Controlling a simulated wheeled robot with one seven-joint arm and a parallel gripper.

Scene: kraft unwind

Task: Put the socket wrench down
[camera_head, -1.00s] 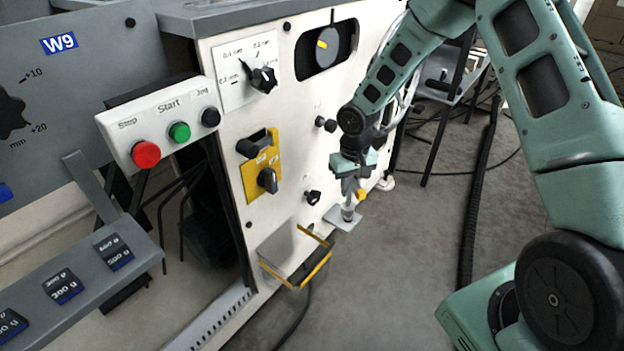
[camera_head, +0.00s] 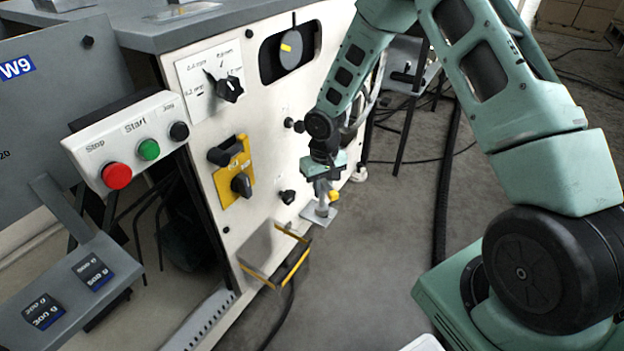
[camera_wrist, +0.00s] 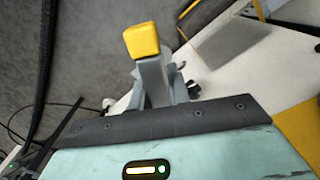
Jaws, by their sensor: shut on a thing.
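My gripper (camera_head: 323,184) hangs low beside the machine's white front panel, above a small pale plate (camera_head: 327,220) that juts out there. It is shut on the socket wrench (camera_head: 322,207), a grey upright piece with a yellow end (camera_head: 334,196) sticking out to the right. The wrench's lower end is at or just above the plate; I cannot tell whether it touches. In the wrist view the yellow-tipped grey wrench (camera_wrist: 152,75) points away from the gripper. The fingertips and the wrench's lower end are largely hidden there.
A grey tray with yellow edges (camera_head: 292,272) sticks out from the panel, left of and below the plate. Black knobs (camera_head: 287,197) and a yellow switch plate (camera_head: 232,172) are on the panel. A red Stop button (camera_head: 117,176) is at left. Open floor (camera_head: 370,260) lies to the right.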

